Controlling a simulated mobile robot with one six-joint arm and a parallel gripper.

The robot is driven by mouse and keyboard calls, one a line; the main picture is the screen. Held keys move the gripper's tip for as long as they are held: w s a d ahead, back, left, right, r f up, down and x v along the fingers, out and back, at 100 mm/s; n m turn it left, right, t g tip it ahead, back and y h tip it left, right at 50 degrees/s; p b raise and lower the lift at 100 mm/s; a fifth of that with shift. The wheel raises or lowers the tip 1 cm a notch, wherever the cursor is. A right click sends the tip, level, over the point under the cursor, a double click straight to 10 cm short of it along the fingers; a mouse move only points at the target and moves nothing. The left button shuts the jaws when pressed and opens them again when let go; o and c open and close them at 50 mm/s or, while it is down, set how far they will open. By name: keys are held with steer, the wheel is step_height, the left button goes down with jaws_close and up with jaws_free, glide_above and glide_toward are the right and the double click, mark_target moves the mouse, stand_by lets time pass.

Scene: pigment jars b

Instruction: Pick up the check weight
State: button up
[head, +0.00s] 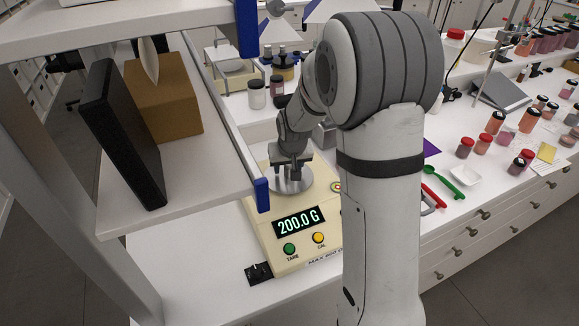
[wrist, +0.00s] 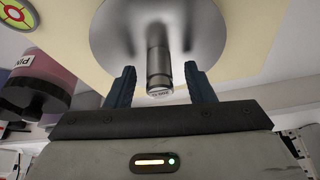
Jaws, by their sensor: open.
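The check weight (wrist: 158,62) is a small shiny metal cylinder with a narrower neck. In the wrist view it stands on the round steel pan (wrist: 205,30) of the scale. In the wrist view my gripper (wrist: 161,88) is open, with one dark blue finger on each side of the weight's end and a gap on both sides. The cream scale (head: 266,232) reads 200.0 G.
A shelf (head: 185,180) with a brown box (head: 163,100) and a black panel (head: 122,135) stands close left of the scale. Several jars are behind it. In the wrist view a pink jar (wrist: 35,78) is at the left. Spoons (head: 440,180) and jars lie to the right.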

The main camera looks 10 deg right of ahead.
steer(key=shift+c, duration=0.3)
jaws_close()
stand_by(0.3)
